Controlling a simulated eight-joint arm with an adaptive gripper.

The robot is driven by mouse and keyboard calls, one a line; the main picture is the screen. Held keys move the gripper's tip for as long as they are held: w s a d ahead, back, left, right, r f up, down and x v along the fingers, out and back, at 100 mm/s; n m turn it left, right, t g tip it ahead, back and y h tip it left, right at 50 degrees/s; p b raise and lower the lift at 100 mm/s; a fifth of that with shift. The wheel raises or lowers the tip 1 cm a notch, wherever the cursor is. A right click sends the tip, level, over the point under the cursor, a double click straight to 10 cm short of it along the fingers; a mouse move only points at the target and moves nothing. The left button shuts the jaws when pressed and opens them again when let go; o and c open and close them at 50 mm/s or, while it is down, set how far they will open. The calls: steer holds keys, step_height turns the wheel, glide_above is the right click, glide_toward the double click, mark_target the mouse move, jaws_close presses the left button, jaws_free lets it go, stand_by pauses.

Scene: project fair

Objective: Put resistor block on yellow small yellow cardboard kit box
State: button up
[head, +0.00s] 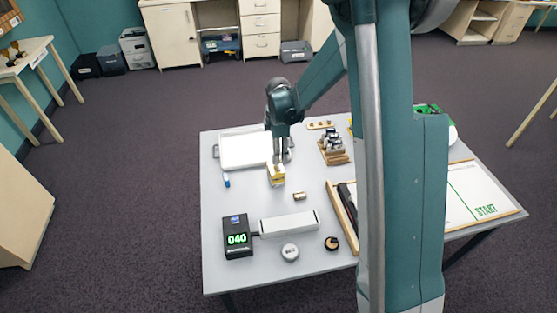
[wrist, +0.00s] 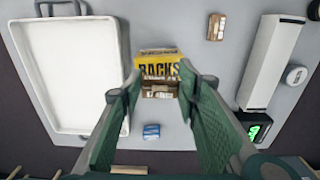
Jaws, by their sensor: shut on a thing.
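The small yellow cardboard kit box (head: 276,178) stands on the grey table, below my gripper (head: 281,158). In the wrist view the yellow box (wrist: 158,68) shows dark lettering, just beyond my fingertips (wrist: 160,84). A small tan block with darker markings, which looks like the resistor block (wrist: 158,91), is between the fingers, and my gripper is shut on it. It overlaps the near side of the box in that view; I cannot tell whether it touches the box. In the head view the block is not clearly visible.
A white tray (head: 246,151) is left of the box. Another small tan block (head: 299,196) lies to its right front. A black meter (head: 237,237), a long white bar (head: 289,223) and round pieces are nearer. A wooden rack (head: 334,157) stands right; a blue item (head: 226,180) lies left.

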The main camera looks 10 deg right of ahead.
steer(key=shift+f, duration=1.9)
steer(key=shift+f+b, duration=0.15)
steer(key=shift+b, duration=0.15)
steer(key=o, duration=0.9)
step_height(320, 180, up, 12)
steer(key=shift+r+p, duration=0.2)
steer(key=shift+p, duration=0.45)
